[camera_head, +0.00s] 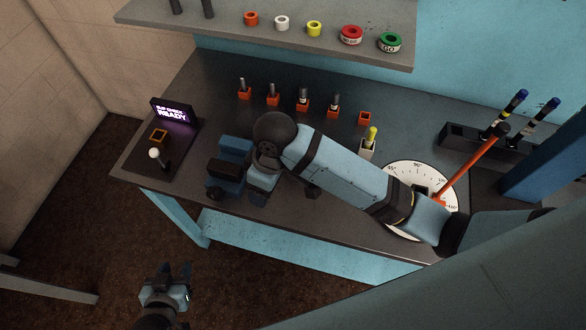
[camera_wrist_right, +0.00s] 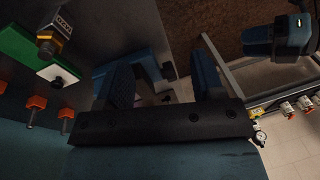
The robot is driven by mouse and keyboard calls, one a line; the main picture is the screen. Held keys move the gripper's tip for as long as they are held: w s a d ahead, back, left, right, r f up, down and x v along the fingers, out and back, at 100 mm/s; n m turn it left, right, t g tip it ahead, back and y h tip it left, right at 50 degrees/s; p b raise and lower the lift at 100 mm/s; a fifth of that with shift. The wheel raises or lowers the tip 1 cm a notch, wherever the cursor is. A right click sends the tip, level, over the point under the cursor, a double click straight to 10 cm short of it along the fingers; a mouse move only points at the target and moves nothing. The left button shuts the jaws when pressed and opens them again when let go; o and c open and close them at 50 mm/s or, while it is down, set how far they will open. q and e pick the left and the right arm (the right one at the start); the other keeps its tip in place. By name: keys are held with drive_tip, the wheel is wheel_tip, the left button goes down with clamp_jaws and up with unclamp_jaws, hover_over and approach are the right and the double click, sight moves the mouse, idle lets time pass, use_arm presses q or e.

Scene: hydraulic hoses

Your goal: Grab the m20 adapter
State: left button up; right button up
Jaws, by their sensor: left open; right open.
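Several small metal adapters stand in orange holders in a row on the grey bench, among them the leftmost (camera_head: 243,85), the second (camera_head: 273,92), the third (camera_head: 303,97) and the rightmost (camera_head: 334,101). I cannot read which one is the M20 adapter. My left gripper (camera_head: 176,272) is open and empty, low in front of the bench, away from the row. My right arm crosses the bench in front of the row. My right gripper (camera_wrist_right: 162,82) is open in the right wrist view, with nothing visible between its fingers.
An empty orange holder (camera_head: 365,118) ends the row. A shelf (camera_head: 225,37) with coloured rings overhangs the bench back. A lit sign (camera_head: 172,111) is at left. A round dial (camera_head: 412,170) with an orange lever (camera_head: 470,165) and a dark rack (camera_head: 455,143) stand at right.

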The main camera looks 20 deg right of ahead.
drive_tip(key=w+d+r+n+g+h, duration=0.1)
drive_tip(key=w+d+r+h, duration=0.15)
drive_tip(key=w, duration=0.35)
drive_tip(key=w+d+r+g+h, duration=0.1)
drive_tip(key=w+d+h, duration=0.25)
drive_tip(key=w, duration=0.25)
drive_tip(key=p+x, duration=0.1)
drive_tip(key=x, duration=0.7)
drive_tip(key=p+x, duration=0.1)
drive_tip(key=x, duration=0.4)
drive_tip(key=shift+w+a+f+p, duration=0.1)
drive_tip(key=shift+a+f+p, duration=0.1)
drive_tip(key=shift+a+p, duration=0.15)
drive_tip(key=shift+f, duration=0.3)
drive_tip(key=c, duration=0.9)
clamp_jaws()
use_arm(q)
drive_tip(key=shift+w+r+n, duration=0.15)
drive_tip(key=shift+r+n, duration=0.15)
drive_tip(key=shift+r, duration=0.65)
